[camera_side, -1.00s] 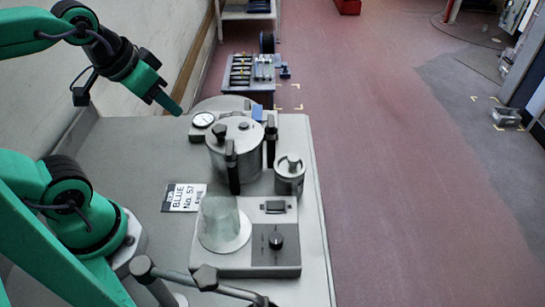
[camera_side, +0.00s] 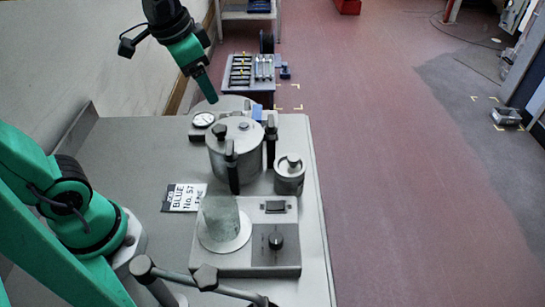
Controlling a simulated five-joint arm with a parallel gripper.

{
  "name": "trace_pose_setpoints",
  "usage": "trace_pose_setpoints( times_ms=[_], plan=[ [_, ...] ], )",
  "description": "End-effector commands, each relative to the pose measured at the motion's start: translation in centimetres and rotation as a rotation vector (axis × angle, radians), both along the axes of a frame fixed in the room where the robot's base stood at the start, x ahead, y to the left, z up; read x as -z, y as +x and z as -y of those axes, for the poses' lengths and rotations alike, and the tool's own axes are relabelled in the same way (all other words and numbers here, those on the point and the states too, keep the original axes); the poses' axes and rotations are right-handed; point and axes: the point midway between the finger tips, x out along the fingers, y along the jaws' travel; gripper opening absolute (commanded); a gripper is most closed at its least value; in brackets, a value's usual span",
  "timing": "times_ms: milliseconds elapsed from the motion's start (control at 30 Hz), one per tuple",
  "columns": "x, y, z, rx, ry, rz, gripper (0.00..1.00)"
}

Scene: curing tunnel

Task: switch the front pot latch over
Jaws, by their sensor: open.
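A metal pot (camera_side: 245,150) with a flat lid stands on the grey bench. Two dark upright latch handles show at its rim: the front pot latch (camera_side: 232,170) on the near side, and another latch (camera_side: 271,138) at its right. Both stand roughly upright. My gripper (camera_side: 209,97) is above and behind the pot, pointing down, with a green jaw showing. It is open and empty, apart from both latches. The gap between its jaws is hidden from this side.
A round gauge (camera_side: 203,119) sits at the pot's left. A small canister (camera_side: 289,178), a control box with a knob (camera_side: 276,241), a translucent beaker (camera_side: 220,217) and a label card (camera_side: 184,198) are nearby. The bench's left part (camera_side: 125,160) is clear.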

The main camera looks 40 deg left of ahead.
Motion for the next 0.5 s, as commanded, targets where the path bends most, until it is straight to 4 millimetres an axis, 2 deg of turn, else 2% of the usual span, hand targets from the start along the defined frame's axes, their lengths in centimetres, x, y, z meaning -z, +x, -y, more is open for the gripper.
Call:
trace_pose_setpoints(
  times_ms=[267, 500],
  plan=[
    [0.7, 4.7, 1.7, 0.161, 0.041, -0.103, 0.69],
    [2.2, 8.6, 3.3, 0.301, 0.068, -0.189, 0.69]
  ],
)
